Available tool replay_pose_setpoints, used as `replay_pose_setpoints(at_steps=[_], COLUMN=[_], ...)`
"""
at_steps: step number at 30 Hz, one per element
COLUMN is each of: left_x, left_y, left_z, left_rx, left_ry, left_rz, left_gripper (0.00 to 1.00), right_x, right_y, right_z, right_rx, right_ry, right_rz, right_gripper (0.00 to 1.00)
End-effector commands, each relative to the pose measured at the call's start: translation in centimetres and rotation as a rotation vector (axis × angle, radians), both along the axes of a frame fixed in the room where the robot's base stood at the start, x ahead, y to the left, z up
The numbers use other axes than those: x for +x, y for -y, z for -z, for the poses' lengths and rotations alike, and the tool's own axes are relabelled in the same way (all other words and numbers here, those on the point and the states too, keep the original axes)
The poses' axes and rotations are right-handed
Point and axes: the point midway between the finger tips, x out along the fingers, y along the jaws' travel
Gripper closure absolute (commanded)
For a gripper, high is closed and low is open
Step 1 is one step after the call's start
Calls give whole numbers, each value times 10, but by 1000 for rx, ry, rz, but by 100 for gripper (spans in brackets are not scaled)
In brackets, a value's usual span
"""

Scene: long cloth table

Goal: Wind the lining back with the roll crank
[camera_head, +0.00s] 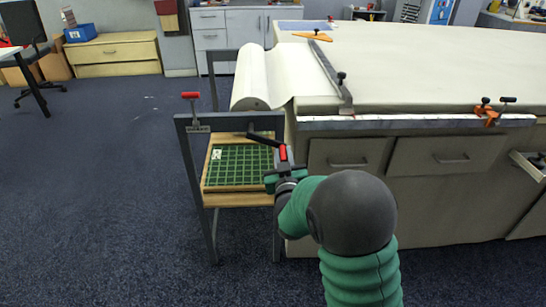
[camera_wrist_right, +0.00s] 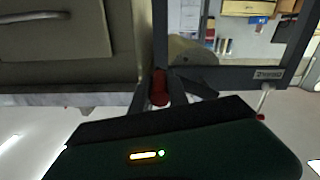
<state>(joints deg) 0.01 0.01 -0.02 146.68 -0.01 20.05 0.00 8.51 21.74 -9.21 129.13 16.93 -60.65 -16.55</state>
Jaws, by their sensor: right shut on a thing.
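The roll crank (camera_head: 264,141) is a black arm with a red handle (camera_head: 283,152) at the right end of the grey roll stand. My right gripper (camera_head: 284,165) is shut on this red handle, which also shows between its fingers in the right wrist view (camera_wrist_right: 160,86). The cream lining roll (camera_head: 251,82) lies on the stand at the table's left end. A strip of lining (camera_head: 284,78) runs from it onto the table. My own arm hides part of the stand's right side. My left gripper is in neither view.
A red-topped lever (camera_head: 190,97) stands on the stand's left post. A green gridded board (camera_head: 238,165) lies on the wooden shelf below. A metal bar (camera_head: 328,75) lies across the cloth table (camera_head: 420,65). An orange clamp (camera_head: 488,113) grips the front edge. Open floor lies left.

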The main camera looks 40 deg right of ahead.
Motion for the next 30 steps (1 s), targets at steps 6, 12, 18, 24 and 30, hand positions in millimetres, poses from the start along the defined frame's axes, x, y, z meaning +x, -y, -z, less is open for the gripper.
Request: replay_pose_setpoints(at_steps=[6, 12, 18, 24, 30], left_x=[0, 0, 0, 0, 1], left_y=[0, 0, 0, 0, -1], left_z=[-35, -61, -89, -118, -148], left_rx=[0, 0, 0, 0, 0], left_ry=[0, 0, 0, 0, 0], left_rz=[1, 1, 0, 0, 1], left_gripper=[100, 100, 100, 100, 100], right_x=[-3, -3, -1, 2, 7], right_y=[6, 7, 4, -1, -9], right_z=[-28, -49, -68, -87, -104], right_rx=[-175, -338, -501, -664, -827], right_ry=[-107, -206, -304, -404, -502], right_rz=[-3, -3, -4, -7, -8], right_gripper=[100, 100, 100, 100, 100])
